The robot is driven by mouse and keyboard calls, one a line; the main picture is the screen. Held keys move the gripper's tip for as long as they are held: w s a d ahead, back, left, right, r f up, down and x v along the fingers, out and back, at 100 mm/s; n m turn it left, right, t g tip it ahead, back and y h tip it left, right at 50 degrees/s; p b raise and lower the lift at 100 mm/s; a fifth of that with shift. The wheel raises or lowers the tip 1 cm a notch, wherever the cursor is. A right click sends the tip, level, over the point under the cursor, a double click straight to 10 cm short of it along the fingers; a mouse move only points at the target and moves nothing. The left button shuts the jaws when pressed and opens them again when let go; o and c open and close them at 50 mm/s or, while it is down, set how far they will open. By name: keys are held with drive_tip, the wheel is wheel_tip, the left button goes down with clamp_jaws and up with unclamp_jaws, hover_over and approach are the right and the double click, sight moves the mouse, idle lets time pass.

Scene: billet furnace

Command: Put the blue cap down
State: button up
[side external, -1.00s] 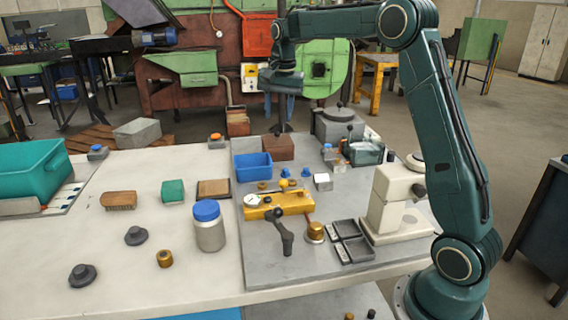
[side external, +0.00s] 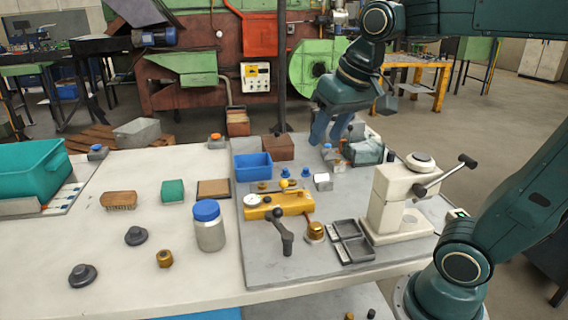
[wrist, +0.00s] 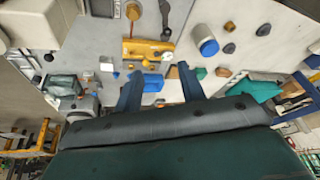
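Two small blue caps, a left one (side external: 285,172) and a right one (side external: 305,172), sit on the grey plate behind the yellow fixture. I cannot tell which one the task names. A larger blue lid (side external: 206,210) is on the grey jar (side external: 210,234); it also shows in the wrist view (wrist: 209,47). My gripper (side external: 328,140) is above the back of the grey plate, right of the blue bin. In the wrist view its two blue fingers (wrist: 158,90) are wide apart, with nothing visible held between them.
The yellow fixture (side external: 290,203), blue bin (side external: 253,166), brown block (side external: 278,147) and white press (side external: 396,200) with its lever crowd the grey plate. A glass-sided box (side external: 366,154) stands close to my gripper. The white table's left front holds scattered knobs with free room between.

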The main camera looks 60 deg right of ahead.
drive_tip(key=s+a+f+n+t, duration=0.1)
drive_tip(key=s+a+f+n, duration=0.2)
drive_tip(key=s, duration=0.6)
wheel_tip(320, 180, down, 2)
drive_tip(key=shift+s+f+n, duration=0.1)
drive_tip(key=shift+s+n, duration=0.05)
drive_tip(key=shift+n, duration=0.25)
idle(0.6)
